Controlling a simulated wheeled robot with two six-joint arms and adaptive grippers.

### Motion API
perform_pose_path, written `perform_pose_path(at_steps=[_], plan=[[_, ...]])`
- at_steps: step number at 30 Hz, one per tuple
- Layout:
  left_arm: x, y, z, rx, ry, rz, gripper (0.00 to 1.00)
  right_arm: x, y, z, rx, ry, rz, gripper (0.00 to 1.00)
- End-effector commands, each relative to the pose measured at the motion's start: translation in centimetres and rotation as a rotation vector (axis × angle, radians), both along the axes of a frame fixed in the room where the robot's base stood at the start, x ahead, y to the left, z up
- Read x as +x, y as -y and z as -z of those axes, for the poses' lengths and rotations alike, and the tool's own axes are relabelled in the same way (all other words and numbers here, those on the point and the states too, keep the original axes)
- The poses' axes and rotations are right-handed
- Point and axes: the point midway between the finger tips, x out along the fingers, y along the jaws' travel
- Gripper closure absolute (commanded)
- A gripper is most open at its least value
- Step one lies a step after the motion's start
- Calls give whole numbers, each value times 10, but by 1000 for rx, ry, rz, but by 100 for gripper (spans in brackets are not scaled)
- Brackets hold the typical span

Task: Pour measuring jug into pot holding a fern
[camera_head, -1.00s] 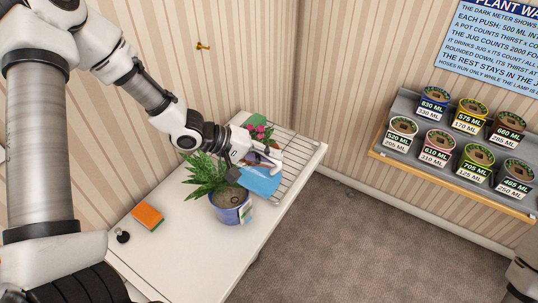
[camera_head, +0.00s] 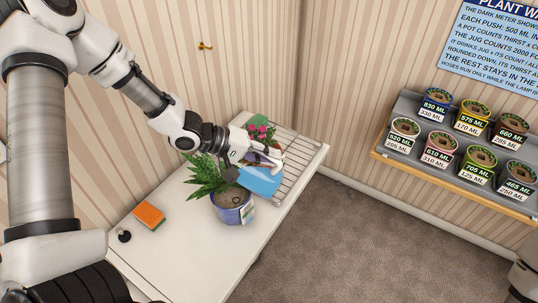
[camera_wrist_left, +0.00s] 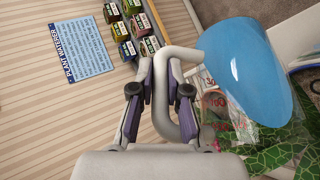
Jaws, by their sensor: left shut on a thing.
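The measuring jug (camera_wrist_left: 250,70) is see-through with red marks and a blue filling. My left gripper (camera_wrist_left: 160,95) is shut on its pale handle. In the head view the jug (camera_head: 262,181) hangs tilted just right of the fern, close over the right side of the pot's rim. The fern (camera_head: 205,176) grows in a blue pot (camera_head: 231,213) with a white label, standing on the white table. Its leaves also show below the jug in the left wrist view (camera_wrist_left: 275,158). No stream of liquid can be made out. My right gripper is out of view.
A pink-flowered plant (camera_head: 262,131) stands behind my left gripper, near a wire rack (camera_head: 298,160). An orange sponge (camera_head: 149,216) and a small black knob (camera_head: 124,236) are on the table's left. Several labelled pots fill a wall shelf (camera_head: 450,185) below a blue sign (camera_head: 490,45).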

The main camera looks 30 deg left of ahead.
Motion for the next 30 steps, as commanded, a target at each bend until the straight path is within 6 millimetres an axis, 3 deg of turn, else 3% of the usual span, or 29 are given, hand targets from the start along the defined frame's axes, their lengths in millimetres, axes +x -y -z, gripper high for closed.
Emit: perform_pose_path(at_steps=[30], plan=[[-1, -4, -1, -39, 9, 0, 100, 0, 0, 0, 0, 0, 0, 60]])
